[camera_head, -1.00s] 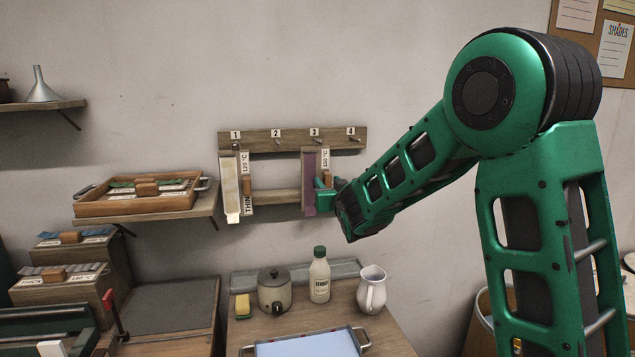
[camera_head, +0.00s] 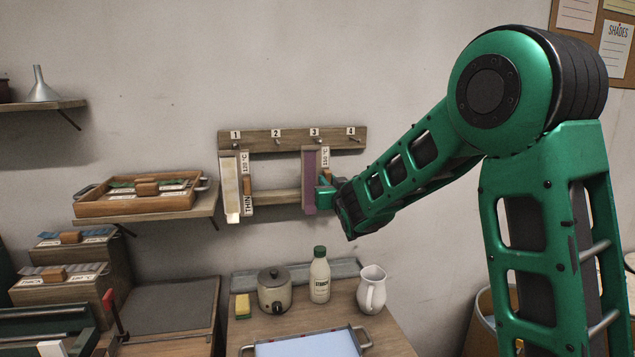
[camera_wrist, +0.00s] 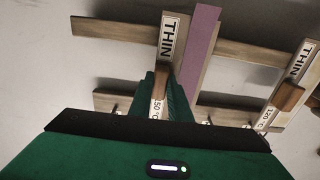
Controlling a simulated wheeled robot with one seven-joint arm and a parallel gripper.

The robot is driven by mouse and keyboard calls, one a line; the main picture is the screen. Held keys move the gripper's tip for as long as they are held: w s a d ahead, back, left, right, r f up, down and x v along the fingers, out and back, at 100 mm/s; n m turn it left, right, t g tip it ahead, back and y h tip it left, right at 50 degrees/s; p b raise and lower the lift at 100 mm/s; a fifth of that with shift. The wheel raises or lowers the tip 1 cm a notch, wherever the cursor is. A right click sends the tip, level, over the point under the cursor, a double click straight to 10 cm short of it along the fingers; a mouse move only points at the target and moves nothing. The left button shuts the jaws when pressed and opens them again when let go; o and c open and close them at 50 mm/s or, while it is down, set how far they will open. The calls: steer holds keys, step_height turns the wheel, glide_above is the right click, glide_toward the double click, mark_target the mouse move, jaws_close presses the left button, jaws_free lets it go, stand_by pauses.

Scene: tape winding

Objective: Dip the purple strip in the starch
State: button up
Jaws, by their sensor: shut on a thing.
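The purple strip (camera_head: 310,181) is on a light board at peg 3 of the wooden wall rack (camera_head: 262,142), hanging upright. It also shows in the wrist view (camera_wrist: 200,45), next to a label reading THIN and 150 °C. My gripper (camera_head: 325,192) is at the board's right side, shut on the small wooden block (camera_wrist: 161,82) of that board. In the wrist view the green fingers (camera_wrist: 160,90) sit around the block. The block is mostly hidden by the fingers in the head view. I cannot tell which container holds the starch; a labelled white bottle (camera_head: 320,276) stands on the table below.
A cream strip board (camera_head: 231,188) hangs at peg 1; pegs 2 and 4 look empty. Below are a lidded pot (camera_head: 274,292), a white jug (camera_head: 371,290), a sponge (camera_head: 242,306) and a blue-white tray (camera_head: 305,345). A wooden tray (camera_head: 90,208) sits on a shelf at left.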

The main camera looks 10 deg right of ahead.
steer(key=shift+r, duration=0.3)
steer(key=shift+s, duration=3.25)
steer(key=shift+d, duration=0.15)
